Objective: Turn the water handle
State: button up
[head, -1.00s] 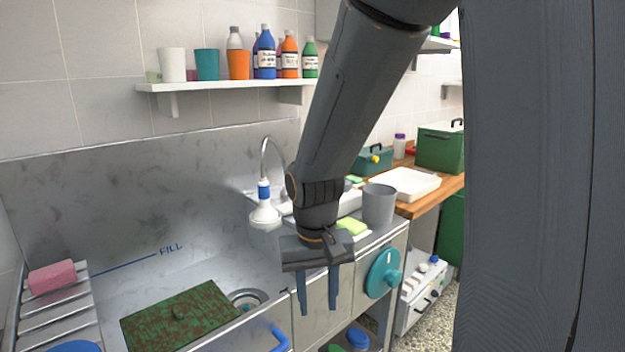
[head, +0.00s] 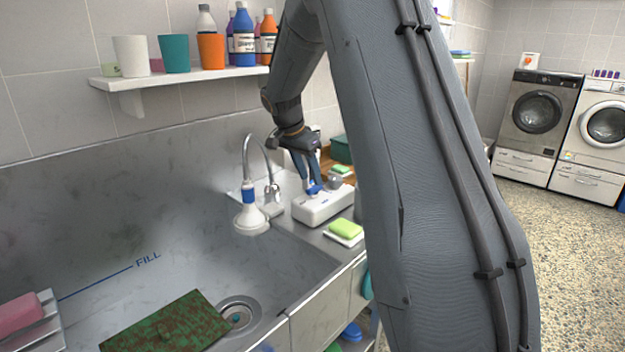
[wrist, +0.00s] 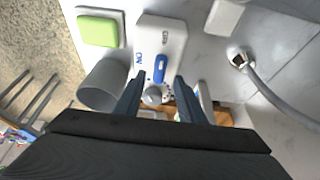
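The curved metal tap (head: 262,160) stands at the back of the sink, with a white and blue spray head (head: 249,212) and a small metal lever (head: 271,190) beside it. A white box (head: 322,207) with a blue lever (wrist: 160,68) marked ON and OFF sits on the counter to the right. A teal round handle (head: 367,286) on the cabinet front is mostly hidden by my arm. No label tells which is the water handle. My gripper (head: 310,182) is open, pointing down around the white box; in the wrist view (wrist: 156,90) its fingers are apart and empty.
A grey cup (wrist: 102,85) and a green sponge (head: 346,229) stand close to the white box. The sink holds a dirty green mat (head: 170,325) beside the drain. A shelf (head: 180,78) with cups and bottles hangs above. Open floor (head: 560,240) lies right.

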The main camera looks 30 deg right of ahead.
aim_at(314, 185)
jog(key=shift+p+x, duration=0.35)
jog(key=shift+x, duration=1.5)
jog(key=shift+s, duration=0.1)
grip_shut()
